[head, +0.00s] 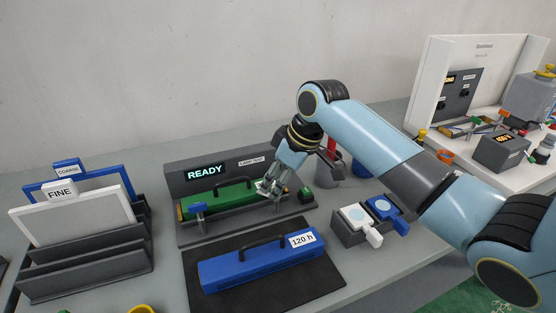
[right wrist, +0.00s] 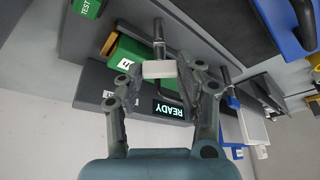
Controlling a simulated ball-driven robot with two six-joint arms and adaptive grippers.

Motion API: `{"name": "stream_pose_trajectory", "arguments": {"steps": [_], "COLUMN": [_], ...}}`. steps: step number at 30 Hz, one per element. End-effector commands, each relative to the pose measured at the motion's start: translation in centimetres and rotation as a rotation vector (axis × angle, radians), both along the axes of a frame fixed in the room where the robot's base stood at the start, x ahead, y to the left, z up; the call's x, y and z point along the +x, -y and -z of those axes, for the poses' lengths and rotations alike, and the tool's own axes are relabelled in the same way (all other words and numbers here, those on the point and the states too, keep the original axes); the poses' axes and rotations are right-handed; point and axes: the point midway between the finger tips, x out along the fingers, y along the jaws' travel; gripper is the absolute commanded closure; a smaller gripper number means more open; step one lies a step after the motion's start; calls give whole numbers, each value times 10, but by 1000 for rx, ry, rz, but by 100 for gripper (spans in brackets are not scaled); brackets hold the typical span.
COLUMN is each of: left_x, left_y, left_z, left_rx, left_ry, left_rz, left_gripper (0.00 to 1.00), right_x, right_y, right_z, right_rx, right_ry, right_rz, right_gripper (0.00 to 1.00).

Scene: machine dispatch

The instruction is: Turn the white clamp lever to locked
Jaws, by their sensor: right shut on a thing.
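My right gripper (head: 270,190) is at the right end of the dark grey dock (head: 245,226), which holds a green cartridge (head: 222,197). In the right wrist view its two fingers (right wrist: 160,75) are shut on the white clamp lever (right wrist: 158,69), a white bar on a grey post. In the head view the gripper mostly hides this lever. A blue clamp lever (head: 198,207) stands at the dock's left end. The dock's display (head: 206,172) reads READY. My left gripper is in neither view.
A blue cartridge (head: 232,274) marked 120 h lies on a black mat (head: 320,276) in front of the dock. A green button (head: 307,194) is just right of the gripper. A box with white and blue flaps (head: 345,233) stands further right. Racked filters (head: 85,265) stand left.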

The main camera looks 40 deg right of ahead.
Motion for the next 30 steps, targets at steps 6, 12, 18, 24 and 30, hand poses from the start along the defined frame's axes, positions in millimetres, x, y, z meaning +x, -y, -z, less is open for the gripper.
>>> {"name": "stream_pose_trajectory", "arguments": {"steps": [6, 12, 18, 24, 30], "left_x": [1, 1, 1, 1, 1], "left_y": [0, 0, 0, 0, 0], "left_z": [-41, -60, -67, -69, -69], "left_rx": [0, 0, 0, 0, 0], "left_ry": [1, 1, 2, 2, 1], "left_rz": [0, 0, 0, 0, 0], "left_gripper": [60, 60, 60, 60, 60], "right_x": [-2, -1, -1, 0, -1], "right_y": [-2, -3, -3, -3, -4], "right_z": [-5, -3, -1, 0, 1], "right_rx": [2, 1, 1, 1, 2], "right_ry": [-5, -2, -2, -1, -2], "right_rz": [205, 386, 537, 645, 703], "right_gripper": [96, 96, 96, 96, 96]}}
